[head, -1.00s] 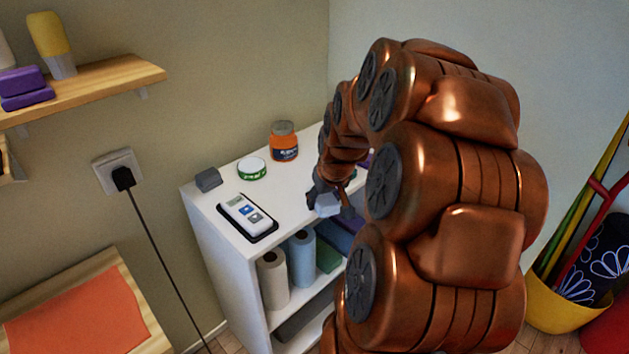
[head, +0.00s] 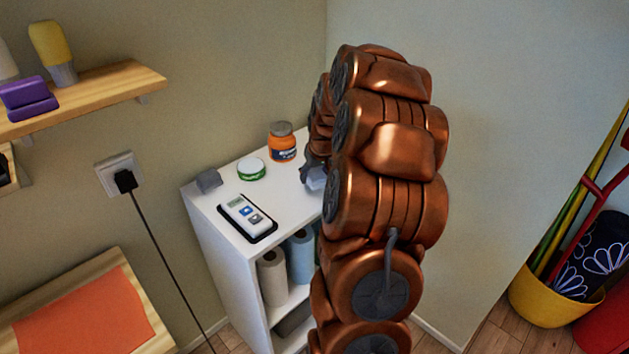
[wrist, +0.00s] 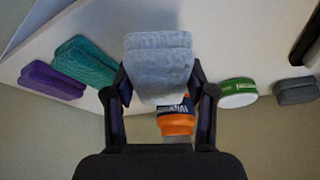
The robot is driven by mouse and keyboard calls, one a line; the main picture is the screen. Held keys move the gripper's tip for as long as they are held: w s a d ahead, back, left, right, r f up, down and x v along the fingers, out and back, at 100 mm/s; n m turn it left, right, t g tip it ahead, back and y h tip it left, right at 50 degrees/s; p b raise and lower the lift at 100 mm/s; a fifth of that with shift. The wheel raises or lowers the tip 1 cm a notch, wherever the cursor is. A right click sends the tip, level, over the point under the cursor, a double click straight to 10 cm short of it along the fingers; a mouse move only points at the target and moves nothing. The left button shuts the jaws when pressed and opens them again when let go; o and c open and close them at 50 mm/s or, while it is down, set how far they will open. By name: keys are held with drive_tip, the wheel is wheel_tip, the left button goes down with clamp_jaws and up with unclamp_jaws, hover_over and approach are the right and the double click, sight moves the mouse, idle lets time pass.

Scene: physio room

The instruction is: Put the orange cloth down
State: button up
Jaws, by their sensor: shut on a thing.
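My gripper (wrist: 160,88) is shut on a folded light grey-blue cloth (wrist: 158,62), gripped at its two sides in the wrist view. In the head view my gripper (head: 310,172) is over the white cabinet top (head: 218,187), right of the jar, largely hidden by my arm. A small part of the held cloth (head: 317,181) shows there. I cannot tell whether it touches the top. No orange cloth is in my gripper. A flat orange sheet (head: 72,315), perhaps cloth, lies on a wooden surface at the lower left.
On the cabinet top are an orange jar (head: 282,143), a green-and-white tin (head: 251,169), a grey block (head: 209,181) and a white device (head: 247,217). The wrist view shows folded teal (wrist: 85,62) and purple (wrist: 52,80) cloths to the left.

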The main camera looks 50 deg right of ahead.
drive_tip(key=shift+w+d+f, duration=0.1)
drive_tip(key=shift+d, duration=0.05)
wheel_tip(320, 180, down, 3)
drive_tip(key=shift+r+p, duration=0.15)
drive_tip(key=shift+p, duration=0.55)
drive_tip(key=shift+f, duration=0.35)
drive_tip(key=shift+f+b, duration=0.35)
drive_tip(key=o, duration=1.1)
